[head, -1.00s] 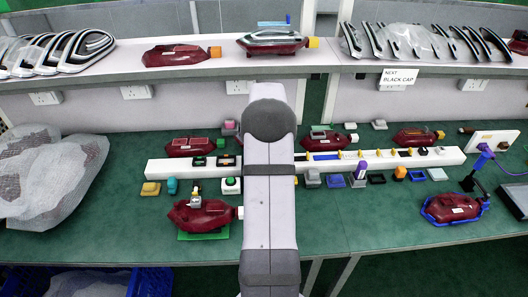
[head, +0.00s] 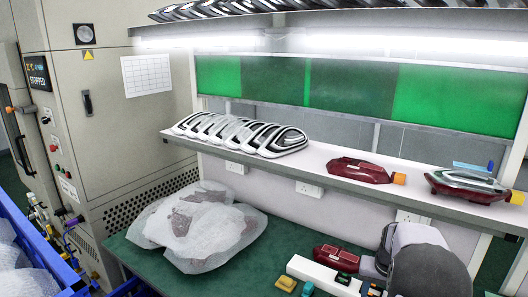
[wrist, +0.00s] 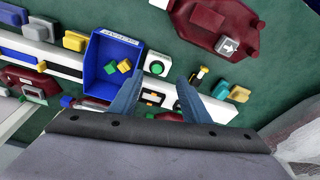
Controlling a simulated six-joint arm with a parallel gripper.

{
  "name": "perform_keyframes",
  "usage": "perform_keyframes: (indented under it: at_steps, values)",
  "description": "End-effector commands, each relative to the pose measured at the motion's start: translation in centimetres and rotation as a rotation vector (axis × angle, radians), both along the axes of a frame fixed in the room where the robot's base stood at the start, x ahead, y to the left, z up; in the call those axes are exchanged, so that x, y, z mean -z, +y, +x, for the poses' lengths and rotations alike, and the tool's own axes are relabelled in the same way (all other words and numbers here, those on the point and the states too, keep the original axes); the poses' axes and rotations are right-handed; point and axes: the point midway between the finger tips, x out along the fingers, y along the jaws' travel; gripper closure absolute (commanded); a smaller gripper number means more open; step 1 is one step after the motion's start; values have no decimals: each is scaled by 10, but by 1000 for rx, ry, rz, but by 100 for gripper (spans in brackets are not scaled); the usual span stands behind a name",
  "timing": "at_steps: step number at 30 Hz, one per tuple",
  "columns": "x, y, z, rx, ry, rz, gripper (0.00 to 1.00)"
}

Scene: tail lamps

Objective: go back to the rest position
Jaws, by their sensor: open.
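My gripper (wrist: 160,80) shows in the wrist view with its two blue fingers apart and nothing held between them. It is over the bench, with a white rail (wrist: 65,60) and a green round button (wrist: 157,68) in a white box beyond the fingertips. A dark red lamp (wrist: 205,22) with an arrow label lies at the top right. A blue bin (wrist: 93,67) holding small yellow and green blocks is left of the fingers. In the head view only my arm shows, at the lower right; the gripper is out of that picture.
In the head view, dark red lamps (head: 358,170) and striped lamp trims (head: 240,135) sit on the shelf (head: 325,150). Wrapped parts (head: 200,225) lie on the green bench. A beige cabinet (head: 110,60) stands at left, near a blue crate (head: 35,250).

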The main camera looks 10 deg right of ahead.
Motion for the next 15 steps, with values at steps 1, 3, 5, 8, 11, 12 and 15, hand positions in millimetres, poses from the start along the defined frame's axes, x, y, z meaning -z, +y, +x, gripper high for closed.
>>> perform_keyframes:
  at_steps: [1,3,5,8,11,12,15]
  values:
    - [-5,39,-4,-61,14,8,57]
    - [-8,84,-15,-134,35,20,57]
    - [-8,121,-29,-196,54,27,57]
    - [-7,175,-60,-295,86,38,57]
    - [-3,217,-96,-386,118,45,57]
    - [-1,230,-110,-418,131,47,57]
    - [4,254,-141,-486,155,50,57]
